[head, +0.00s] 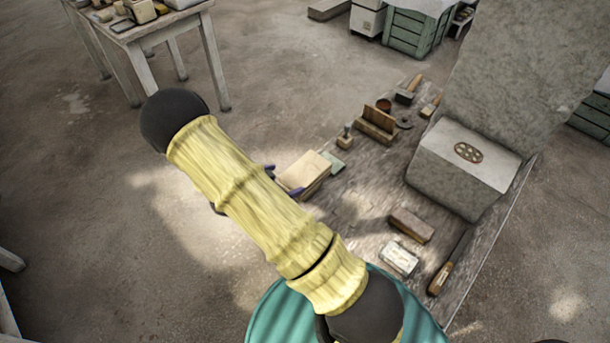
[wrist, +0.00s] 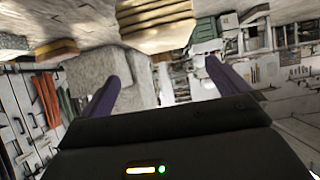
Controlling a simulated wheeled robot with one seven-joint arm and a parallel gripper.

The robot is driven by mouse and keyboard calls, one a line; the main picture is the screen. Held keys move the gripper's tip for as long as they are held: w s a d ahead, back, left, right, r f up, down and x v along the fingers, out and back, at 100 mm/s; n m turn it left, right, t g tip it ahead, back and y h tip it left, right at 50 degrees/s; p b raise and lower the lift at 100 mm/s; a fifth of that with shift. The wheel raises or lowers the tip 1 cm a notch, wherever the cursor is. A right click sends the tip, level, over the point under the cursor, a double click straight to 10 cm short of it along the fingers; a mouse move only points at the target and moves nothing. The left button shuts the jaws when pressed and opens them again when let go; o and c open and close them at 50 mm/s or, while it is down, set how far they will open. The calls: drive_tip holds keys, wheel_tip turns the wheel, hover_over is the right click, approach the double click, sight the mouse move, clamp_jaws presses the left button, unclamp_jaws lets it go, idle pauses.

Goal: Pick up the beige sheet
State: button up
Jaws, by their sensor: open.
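The beige sheet (head: 306,168) appears as the pale, flat top of a small stack on the worn wooden surface (head: 362,200), just beyond my arm in the head view. My gripper (head: 283,181) is mostly hidden behind my arm; its dark blue fingertips show at the near left edge of the stack. In the wrist view my gripper (wrist: 165,60) has its two purple fingers wide apart, with nothing held between them. A layered beige-brown block is at the top of that view; I cannot tell whether it is the same stack. Contact with the sheet cannot be told.
A green piece (head: 334,163) lies beside the stack. A small brush-like tool (head: 346,137) and a wooden holder (head: 376,124) stand behind it. A large grey stone block (head: 462,168) is to the right. A brown block (head: 411,225) and a pale block (head: 399,259) lie nearer.

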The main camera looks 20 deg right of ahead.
sight(305, 171)
drive_tip(key=x, duration=0.7)
drive_tip(key=shift+f, duration=0.1)
drive_tip(key=shift+w, duration=0.1)
drive_tip(key=x, duration=0.5)
drive_tip(key=shift+w+f+p, duration=0.15)
drive_tip(key=shift+p, duration=0.15)
drive_tip(key=shift+a, duration=0.1)
drive_tip(key=c, duration=1)
drive_tip(key=shift+o, duration=0.2)
wheel_tip(305, 171, up, 10)
drive_tip(key=shift+r, duration=0.1)
